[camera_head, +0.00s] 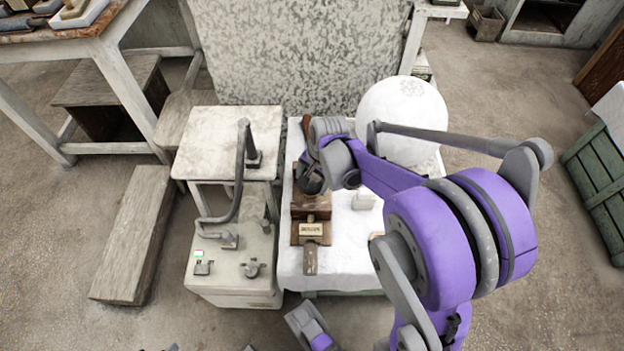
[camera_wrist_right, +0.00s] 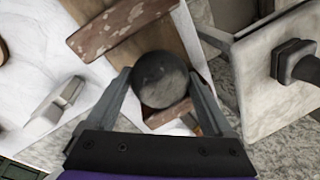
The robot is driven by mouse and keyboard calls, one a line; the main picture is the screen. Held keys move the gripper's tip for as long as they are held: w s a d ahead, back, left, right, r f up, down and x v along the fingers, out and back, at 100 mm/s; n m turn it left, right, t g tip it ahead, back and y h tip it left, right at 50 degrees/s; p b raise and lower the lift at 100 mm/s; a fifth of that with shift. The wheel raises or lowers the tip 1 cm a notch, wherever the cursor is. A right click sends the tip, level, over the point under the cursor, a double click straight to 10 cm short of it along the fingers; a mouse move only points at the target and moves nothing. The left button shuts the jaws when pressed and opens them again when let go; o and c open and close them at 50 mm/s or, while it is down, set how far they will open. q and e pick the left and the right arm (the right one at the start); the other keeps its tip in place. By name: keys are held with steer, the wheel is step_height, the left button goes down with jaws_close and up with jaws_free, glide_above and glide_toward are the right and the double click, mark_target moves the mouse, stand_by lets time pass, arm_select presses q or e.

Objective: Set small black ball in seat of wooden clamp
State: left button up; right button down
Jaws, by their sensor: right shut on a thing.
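My right gripper (camera_wrist_right: 161,78) is shut on the small black ball (camera_wrist_right: 163,84), a dark grey-black sphere between its two fingers in the right wrist view. The brown wooden clamp (camera_wrist_right: 125,22), with a worn reddish bar across it, lies behind the ball in that view. In the head view the clamp (camera_head: 311,211) lies on the white-topped table, and my right gripper (camera_head: 311,180) is over its far part. The clamp's seat is largely hidden by ball and gripper.
A large white sphere (camera_head: 402,115) stands at the table's back right. A small pale block (camera_head: 363,201) is right of the clamp. A pale cabinet (camera_head: 230,130) with a dark post and bent pipe stands close on the left. The white table (camera_head: 340,268) has bare room at front right.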

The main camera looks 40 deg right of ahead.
steer(key=shift+f+b, duration=0.5)
steer(key=shift+f, duration=0.25)
stand_by(0.6)
jaws_free()
steer(key=shift+r+p, duration=1.4)
steer(key=shift+r, duration=0.6)
